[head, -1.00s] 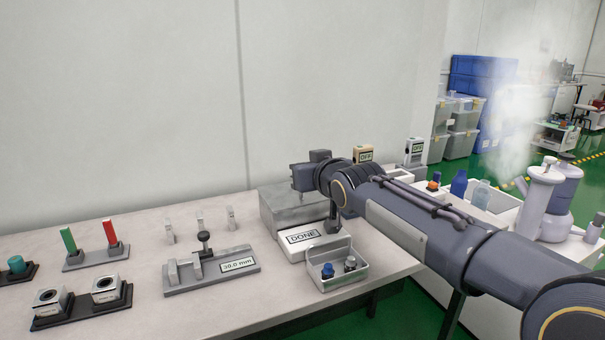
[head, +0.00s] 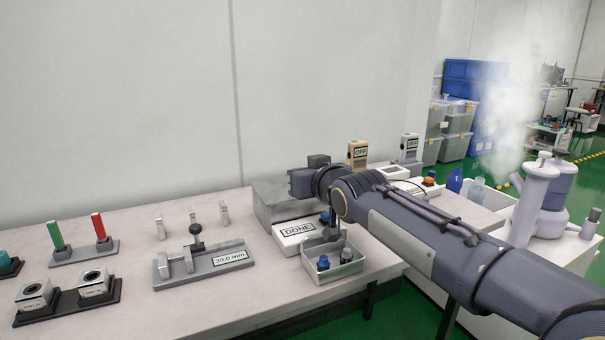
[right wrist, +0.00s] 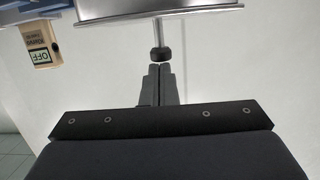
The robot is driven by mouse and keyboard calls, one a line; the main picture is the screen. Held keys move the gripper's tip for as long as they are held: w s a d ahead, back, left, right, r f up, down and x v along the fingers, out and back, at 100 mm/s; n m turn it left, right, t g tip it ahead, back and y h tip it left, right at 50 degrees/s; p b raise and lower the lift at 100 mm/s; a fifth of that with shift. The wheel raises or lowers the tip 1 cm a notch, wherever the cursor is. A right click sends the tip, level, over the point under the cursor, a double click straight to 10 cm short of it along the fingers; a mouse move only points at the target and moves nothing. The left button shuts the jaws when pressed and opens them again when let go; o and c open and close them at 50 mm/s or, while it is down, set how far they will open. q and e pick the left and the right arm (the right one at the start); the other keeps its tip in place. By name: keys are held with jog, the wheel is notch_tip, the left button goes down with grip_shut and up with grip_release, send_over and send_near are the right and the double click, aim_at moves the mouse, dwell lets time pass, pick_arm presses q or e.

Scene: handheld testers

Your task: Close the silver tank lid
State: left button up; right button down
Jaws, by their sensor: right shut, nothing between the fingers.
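The silver tank (head: 270,208) is a grey metal box at the back of the bench, against the wall, partly hidden by my right arm. In the right wrist view a silver panel (right wrist: 150,14), which looks like its lid, crosses the top edge. A thin rod with a dark knob (right wrist: 160,54) comes down from it. My right gripper (right wrist: 159,69) is shut and empty, its fingertips close to the knob; I cannot tell whether they touch. In the head view its fingers are hidden. How far the lid is open is unclear. My left gripper is not in view.
A grey gauge fixture (head: 205,263) is to the left.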

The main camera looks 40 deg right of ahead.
jog(key=shift+d+f, duration=0.1)
jog(key=shift+f, duration=0.75)
notch_tip(320, 180, up, 6)
jog(key=p, duration=0.4)
jog(key=s+a+f, duration=0.2)
jog(key=s+f, duration=0.2)
jog(key=s, duration=0.5)
jog(key=shift+a, duration=0.2)
jog(key=shift+s+f, duration=0.15)
